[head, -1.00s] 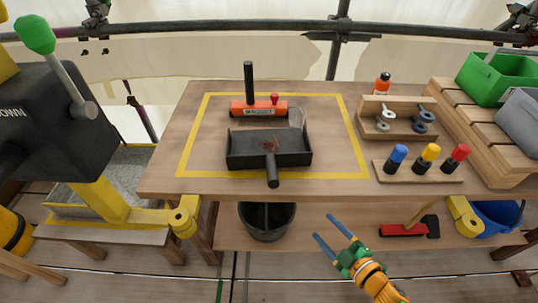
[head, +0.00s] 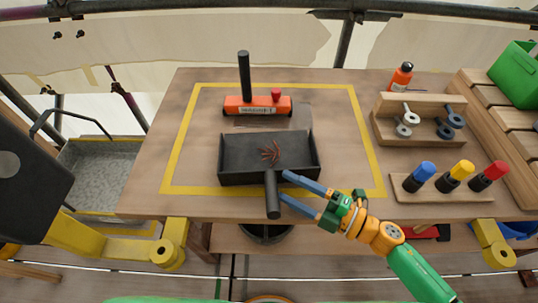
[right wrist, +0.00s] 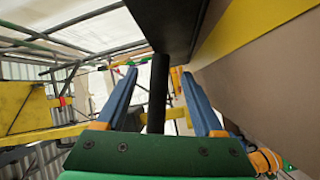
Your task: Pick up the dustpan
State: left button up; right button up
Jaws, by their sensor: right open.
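The black dustpan (head: 235,178) lies on the table inside the yellow taped outline, with several reddish-brown slivers (head: 271,153) in its tray. Its handle (head: 272,197) points toward me, out over the table's front edge. My right gripper (head: 282,185) is open at the handle, its blue fingers reaching in from the right. In the right wrist view the dark handle (right wrist: 157,95) shows between the two spread fingers (right wrist: 160,80), and the pan's dark underside is above. Whether a finger touches the handle I cannot tell. My left gripper is not in view.
An orange magnet bar (head: 240,107) with a black upright handle stands behind the dustpan. To the right are a wooden rack with washers (head: 420,108), blue, yellow and red capped markers (head: 424,172), and an orange bottle (head: 401,76). A black bucket (head: 265,234) is below.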

aim_at(271, 180)
jog(key=p+x, duration=0.1)
jog(key=x, duration=0.3)
jog(key=shift+w+a+r, duration=0.1)
jog(key=shift+a+r, duration=0.05)
jog(key=shift+a, duration=0.25)
jog(key=shift+w+a, duration=0.15)
grip_shut()
